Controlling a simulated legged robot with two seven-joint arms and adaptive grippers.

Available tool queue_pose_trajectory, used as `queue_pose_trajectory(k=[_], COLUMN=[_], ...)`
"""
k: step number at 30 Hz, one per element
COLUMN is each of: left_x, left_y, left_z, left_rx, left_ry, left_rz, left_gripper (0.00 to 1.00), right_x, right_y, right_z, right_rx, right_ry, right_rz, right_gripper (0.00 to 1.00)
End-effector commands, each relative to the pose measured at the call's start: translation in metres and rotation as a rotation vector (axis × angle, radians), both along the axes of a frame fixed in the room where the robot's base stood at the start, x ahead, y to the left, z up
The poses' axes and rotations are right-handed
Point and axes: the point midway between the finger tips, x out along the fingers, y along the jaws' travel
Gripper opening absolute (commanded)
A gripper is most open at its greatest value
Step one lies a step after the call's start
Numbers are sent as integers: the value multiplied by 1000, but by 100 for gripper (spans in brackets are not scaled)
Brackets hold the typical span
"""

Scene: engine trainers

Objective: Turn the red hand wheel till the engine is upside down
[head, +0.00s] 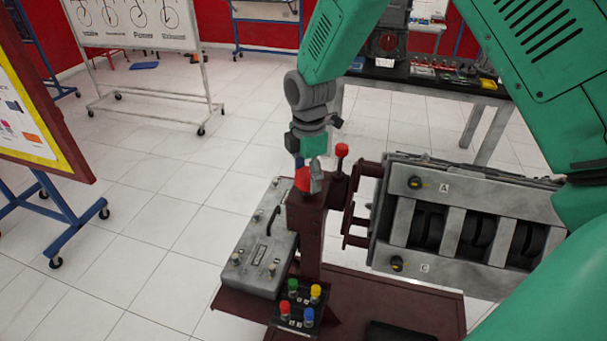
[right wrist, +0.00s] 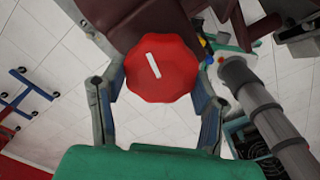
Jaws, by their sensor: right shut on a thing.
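The red hand wheel (head: 302,180) sits on top of the dark red stand post (head: 309,235), partly hidden by my gripper in the head view. In the right wrist view the wheel (right wrist: 162,70) is a scalloped disc with a white line tilted left of upright. My right gripper (head: 308,166) reaches down to it, and its fingers (right wrist: 160,92) are shut on it from both sides. The engine (head: 470,215) is a grey block with dark cylinders, held slightly tilted at the right of the post; labels A and C face me. My left gripper is not seen.
A lever with a red knob (head: 342,150) stands beside the wheel. A grey case (head: 258,252) and a block with coloured caps (head: 300,302) sit left of and before the post. My green right arm covers part of the engine.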

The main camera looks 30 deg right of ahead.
Motion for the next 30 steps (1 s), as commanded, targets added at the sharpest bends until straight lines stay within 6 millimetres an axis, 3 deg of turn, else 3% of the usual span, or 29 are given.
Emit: queue_pose_trajectory(k=[17, 30], left_x=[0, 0], left_y=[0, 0], left_z=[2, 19], left_rx=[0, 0], left_ry=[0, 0], left_rz=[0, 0], left_gripper=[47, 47], right_x=[0, 2], right_y=[6, 9], right_z=[2, 4], right_rx=[-14, -9], right_ry=[2, -1], right_rz=[-21, -291], right_gripper=[26, 26])
